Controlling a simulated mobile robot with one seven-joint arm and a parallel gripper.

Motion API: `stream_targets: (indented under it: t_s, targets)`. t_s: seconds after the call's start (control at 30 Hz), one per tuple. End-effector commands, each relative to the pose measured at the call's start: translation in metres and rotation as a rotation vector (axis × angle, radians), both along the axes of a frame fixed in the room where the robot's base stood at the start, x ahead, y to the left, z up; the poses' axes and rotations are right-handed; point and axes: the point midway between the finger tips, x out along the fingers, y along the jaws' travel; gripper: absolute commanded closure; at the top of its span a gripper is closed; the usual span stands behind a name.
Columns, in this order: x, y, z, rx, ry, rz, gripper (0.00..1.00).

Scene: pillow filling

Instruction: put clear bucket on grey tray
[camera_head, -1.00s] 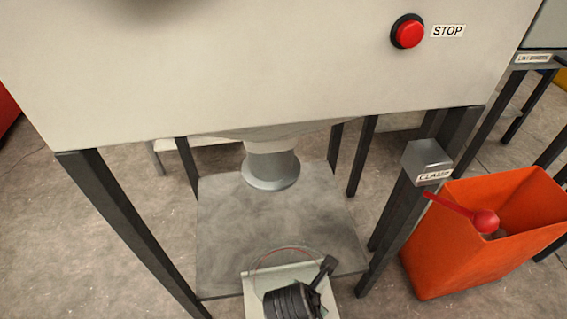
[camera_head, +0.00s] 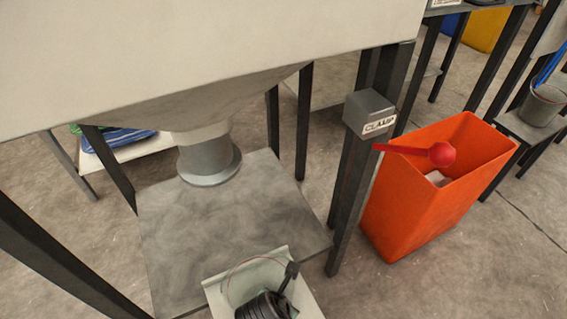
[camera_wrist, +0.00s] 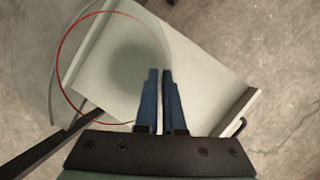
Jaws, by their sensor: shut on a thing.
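The clear bucket (camera_wrist: 112,50) is see-through with a thin red rim. In the wrist view my gripper (camera_wrist: 160,76) is shut on the right side of its rim. A pale grey tray (camera_wrist: 208,88) with raised edges lies behind and below the bucket in this view. I cannot tell whether the bucket touches it. In the head view the tray (camera_head: 213,293) is at the bottom edge, and the bucket's faint red rim (camera_head: 236,268) shows over it. My dark gripper (camera_head: 265,304) partly covers both there.
A dark grey plate (camera_head: 190,240) lies beyond the tray, under a filling spout (camera_head: 208,160) between dark legs. A box marked CLAMP (camera_head: 369,112) is on the right leg. An orange bin (camera_head: 420,200) with a red scoop (camera_head: 425,151) stands right of it.

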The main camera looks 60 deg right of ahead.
Motion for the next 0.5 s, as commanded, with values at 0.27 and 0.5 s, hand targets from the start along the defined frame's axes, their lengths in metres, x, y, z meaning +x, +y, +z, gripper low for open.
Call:
stream_targets:
  t_s: [0.27,0.5]
  targets:
    - [0.0012,-0.0005,-0.0018,-0.002,-0.004,0.000,1.00]
    - [0.0008,-0.0001,-0.0051,-0.001,-0.002,0.001,0.73]
